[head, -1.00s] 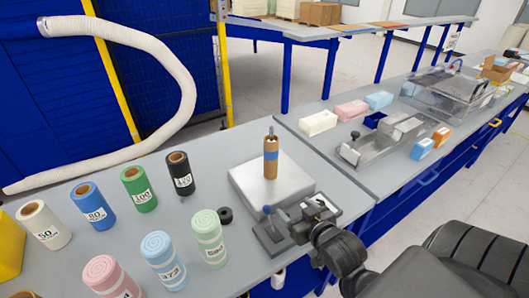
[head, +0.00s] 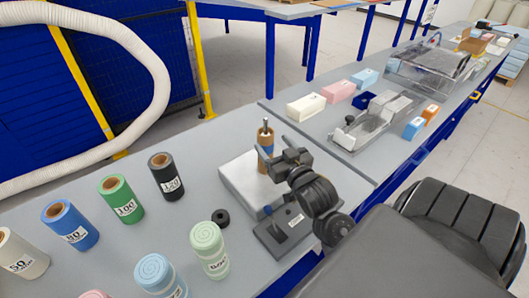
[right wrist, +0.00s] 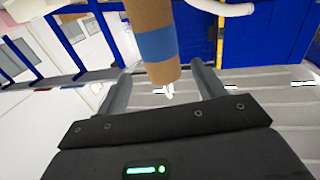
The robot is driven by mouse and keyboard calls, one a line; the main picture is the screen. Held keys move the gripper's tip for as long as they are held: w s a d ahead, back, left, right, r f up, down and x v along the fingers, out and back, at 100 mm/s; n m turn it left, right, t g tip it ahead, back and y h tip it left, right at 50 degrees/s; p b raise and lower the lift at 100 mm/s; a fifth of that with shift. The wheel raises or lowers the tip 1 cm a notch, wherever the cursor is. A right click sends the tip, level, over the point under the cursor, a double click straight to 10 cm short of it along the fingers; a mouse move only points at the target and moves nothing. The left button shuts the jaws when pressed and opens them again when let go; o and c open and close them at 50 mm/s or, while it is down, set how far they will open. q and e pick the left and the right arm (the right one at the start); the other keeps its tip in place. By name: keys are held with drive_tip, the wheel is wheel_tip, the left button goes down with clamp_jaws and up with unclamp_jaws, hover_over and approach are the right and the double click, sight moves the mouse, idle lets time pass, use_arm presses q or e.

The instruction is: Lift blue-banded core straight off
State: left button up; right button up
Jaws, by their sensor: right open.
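The tan core with a blue band (head: 264,151) stands upright on a metal spindle over a silver base plate (head: 237,186) in the head view. My right gripper (head: 276,166) is at the core, partly covering its lower part. In the right wrist view the core (right wrist: 148,20) comes down from the top with its blue band (right wrist: 157,44), and the metal spindle tip shows past its end. The open fingers of the right gripper (right wrist: 161,82) lie on either side of the core, with gaps visible. My left gripper is not in view.
A black ring (head: 221,217) lies left of the plate. Green (head: 120,199), blue (head: 70,225) and black (head: 167,177) numbered rolls stand on the left, with foam rolls (head: 209,250) in front. A metal fixture (head: 370,122) and foam blocks (head: 306,107) lie beyond.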

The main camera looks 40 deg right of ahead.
sight(263, 133)
drive_tip(key=shift+w+d+r, duration=0.1)
drive_tip(key=shift+w, duration=0.75)
drive_tip(key=p+x, duration=0.2)
drive_tip(key=x, duration=0.2)
drive_tip(key=shift+w, duration=0.3)
drive_tip(key=shift+w+p, duration=0.25)
drive_tip(key=shift+p, duration=0.05)
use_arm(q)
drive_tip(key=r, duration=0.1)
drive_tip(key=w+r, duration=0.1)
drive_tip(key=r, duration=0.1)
use_arm(e)
drive_tip(key=shift+s, duration=0.1)
drive_tip(key=shift+c, duration=0.3)
drive_tip(key=c, duration=1.2)
